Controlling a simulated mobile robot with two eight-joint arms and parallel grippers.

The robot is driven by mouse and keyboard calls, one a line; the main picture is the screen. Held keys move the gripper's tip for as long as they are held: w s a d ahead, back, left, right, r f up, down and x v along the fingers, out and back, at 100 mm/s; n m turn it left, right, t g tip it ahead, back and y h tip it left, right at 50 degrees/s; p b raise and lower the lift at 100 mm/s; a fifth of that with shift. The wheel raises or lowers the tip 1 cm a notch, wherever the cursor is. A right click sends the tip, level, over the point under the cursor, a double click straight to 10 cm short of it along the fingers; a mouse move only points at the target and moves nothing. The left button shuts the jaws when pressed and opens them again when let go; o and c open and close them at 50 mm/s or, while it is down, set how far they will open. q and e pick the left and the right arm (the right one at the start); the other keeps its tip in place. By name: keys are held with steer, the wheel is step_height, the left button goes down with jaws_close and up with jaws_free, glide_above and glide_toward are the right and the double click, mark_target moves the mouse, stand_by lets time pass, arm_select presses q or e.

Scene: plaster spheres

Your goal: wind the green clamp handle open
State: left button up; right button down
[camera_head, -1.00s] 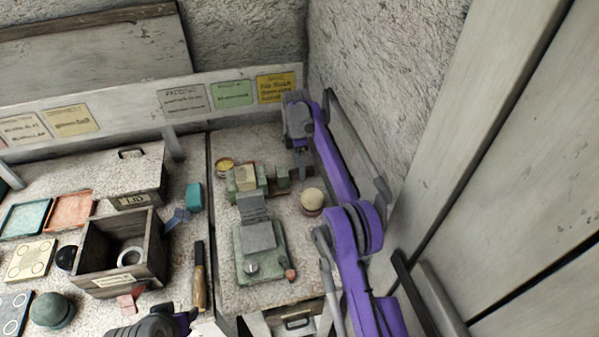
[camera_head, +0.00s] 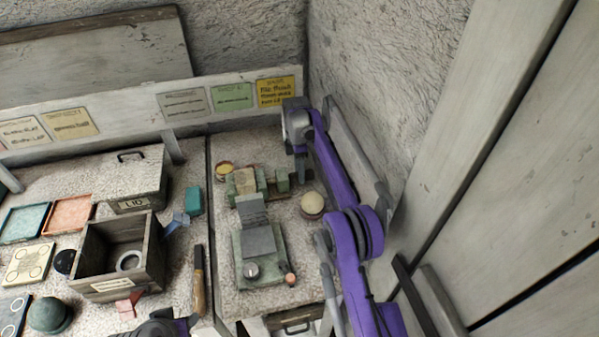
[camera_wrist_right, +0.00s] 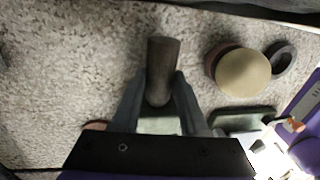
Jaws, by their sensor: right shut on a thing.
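The green clamp (camera_head: 246,184) stands on the right bench near the back, with a pale block (camera_head: 244,178) in it. My right gripper (camera_head: 301,178) reaches down at the clamp's right end. In the right wrist view, my right gripper (camera_wrist_right: 161,88) is shut on a dark, rounded handle (camera_wrist_right: 162,62), with one finger on each side. The handle's lower end and its joint to the clamp are partly hidden by the fingers. Part of my left arm's end shows at the bottom edge of the head view (camera_head: 160,328); its jaws cannot be made out.
A pale sphere (camera_head: 313,203) on a dark ring stands just right of the clamp; it also shows in the wrist view (camera_wrist_right: 243,73). A green machine (camera_head: 260,270) stands in front. A wooden box (camera_head: 95,255) and lidded crate (camera_head: 135,165) are left. The wall is close on the right.

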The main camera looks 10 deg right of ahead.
arm_select(q)
steer(key=shift+f, duration=0.15)
arm_select(e)
steer(key=t+b, duration=0.1)
steer(key=b, duration=0.1)
steer(key=t+b, duration=0.2)
steer(key=b, duration=0.1)
steer(key=shift+s+f, duration=0.2)
steer(key=shift+s, duration=0.2)
steer(key=shift+s+t+b, duration=0.1)
steer(key=shift+t+b, duration=0.7)
steer(key=shift+t, duration=0.3)
arm_select(q)
step_height(320, 180, down, 9)
steer(key=s, duration=0.2)
steer(key=shift+s+g+b, duration=0.2)
steer(key=shift+g+b, duration=0.1)
steer(key=shift+b, duration=0.15)
arm_select(e)
steer(key=shift+r+t, duration=0.1)
steer(key=shift+t, duration=0.7)
steer(key=shift+c, duration=2.2)
jaws_free()
steer(key=shift+r, duration=0.1)
